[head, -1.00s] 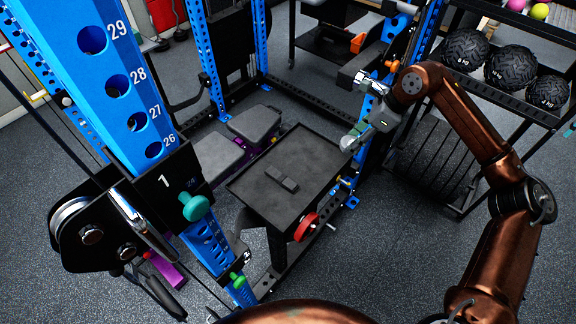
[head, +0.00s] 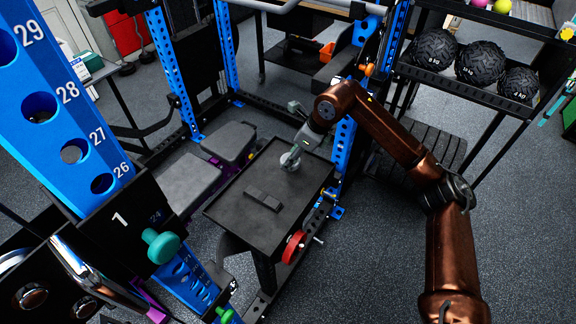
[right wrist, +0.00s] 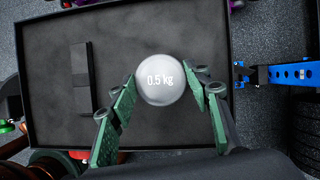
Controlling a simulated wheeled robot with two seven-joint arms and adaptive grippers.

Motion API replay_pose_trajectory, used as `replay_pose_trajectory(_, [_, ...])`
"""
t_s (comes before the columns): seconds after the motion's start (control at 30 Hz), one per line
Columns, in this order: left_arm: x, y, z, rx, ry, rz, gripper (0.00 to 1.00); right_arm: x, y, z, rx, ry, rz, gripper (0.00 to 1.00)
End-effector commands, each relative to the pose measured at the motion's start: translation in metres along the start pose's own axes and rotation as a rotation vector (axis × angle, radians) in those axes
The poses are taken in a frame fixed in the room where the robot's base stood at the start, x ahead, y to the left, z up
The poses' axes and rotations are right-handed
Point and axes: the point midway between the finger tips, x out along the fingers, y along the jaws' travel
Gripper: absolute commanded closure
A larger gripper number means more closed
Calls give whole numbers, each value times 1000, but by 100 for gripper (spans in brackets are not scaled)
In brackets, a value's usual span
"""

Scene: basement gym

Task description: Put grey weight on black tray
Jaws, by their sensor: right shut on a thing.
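The grey weight (right wrist: 160,80), marked "0.5 kg", sits between the green-padded fingers of my right gripper (right wrist: 160,105) in the right wrist view. The gripper is shut on it. In the head view my right gripper (head: 292,157) is over the far part of the black tray (head: 285,205), with the small pale weight (head: 289,162) at its fingertips. I cannot tell whether the weight touches the tray. The tray (right wrist: 50,115) also fills most of the right wrist view behind the weight. My left gripper is not in view.
A dark block (head: 263,200) lies mid-tray, left of the weight in the right wrist view (right wrist: 80,80). A blue rack post (head: 342,155) stands right of the tray. A grey bench (head: 190,180) is on its left. Black balls (head: 480,62) rest on a rack.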

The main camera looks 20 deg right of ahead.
Motion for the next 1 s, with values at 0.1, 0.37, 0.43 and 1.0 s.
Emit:
replay_pose_trajectory(0.1, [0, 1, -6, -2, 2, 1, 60, 6, 1, 4, -2, -4, -1, 97])
replay_pose_trajectory(0.37, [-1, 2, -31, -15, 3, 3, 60, 37, 2, -6, 0, -2, 1, 97])
replay_pose_trajectory(0.43, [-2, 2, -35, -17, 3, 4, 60, 40, 2, -7, -1, -3, 0, 97])
replay_pose_trajectory(1.0, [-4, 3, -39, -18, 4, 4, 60, 42, 2, -10, -1, 0, -1, 44])
